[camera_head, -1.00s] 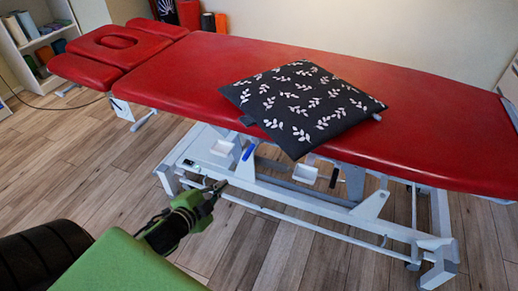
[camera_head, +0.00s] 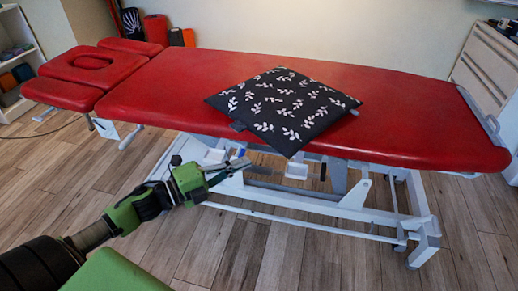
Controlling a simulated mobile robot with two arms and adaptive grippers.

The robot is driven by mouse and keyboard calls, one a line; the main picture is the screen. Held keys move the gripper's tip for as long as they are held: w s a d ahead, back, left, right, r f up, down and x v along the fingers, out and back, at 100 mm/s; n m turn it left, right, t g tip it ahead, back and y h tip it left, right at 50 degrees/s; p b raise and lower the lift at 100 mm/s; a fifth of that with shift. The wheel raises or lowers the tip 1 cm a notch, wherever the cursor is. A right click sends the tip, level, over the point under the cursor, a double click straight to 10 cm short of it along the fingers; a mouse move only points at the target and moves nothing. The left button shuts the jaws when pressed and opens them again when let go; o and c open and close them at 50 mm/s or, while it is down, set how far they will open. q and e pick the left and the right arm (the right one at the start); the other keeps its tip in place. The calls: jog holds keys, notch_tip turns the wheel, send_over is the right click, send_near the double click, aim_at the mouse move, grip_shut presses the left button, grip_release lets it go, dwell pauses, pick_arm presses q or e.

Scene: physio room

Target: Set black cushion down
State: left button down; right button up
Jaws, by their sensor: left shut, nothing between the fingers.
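The black cushion (camera_head: 283,108) with white leaf prints lies flat on the red treatment table (camera_head: 400,125). Its near corner sticks out over the table's front edge, and small grey tabs show at its left and right corners. My left gripper (camera_head: 240,164) is shut and empty, below and in front of the table's front edge, to the lower left of the cushion and apart from it. My right gripper is not in view.
The table's white frame (camera_head: 350,213) stands on the wooden floor (camera_head: 250,250). A shelf (camera_head: 22,45) is at the far left and a white drawer cabinet (camera_head: 487,75) at the right. The tabletop around the cushion is clear.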

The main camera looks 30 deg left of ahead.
pick_arm(q)
jog(key=w, duration=0.2)
jog(key=w+d, duration=0.1)
jog(key=w, duration=0.3)
jog(key=shift+w+d+b, duration=0.3)
jog(key=shift+d, duration=0.05)
jog(key=shift+w+a, duration=0.15)
jog(key=shift+w, duration=0.4)
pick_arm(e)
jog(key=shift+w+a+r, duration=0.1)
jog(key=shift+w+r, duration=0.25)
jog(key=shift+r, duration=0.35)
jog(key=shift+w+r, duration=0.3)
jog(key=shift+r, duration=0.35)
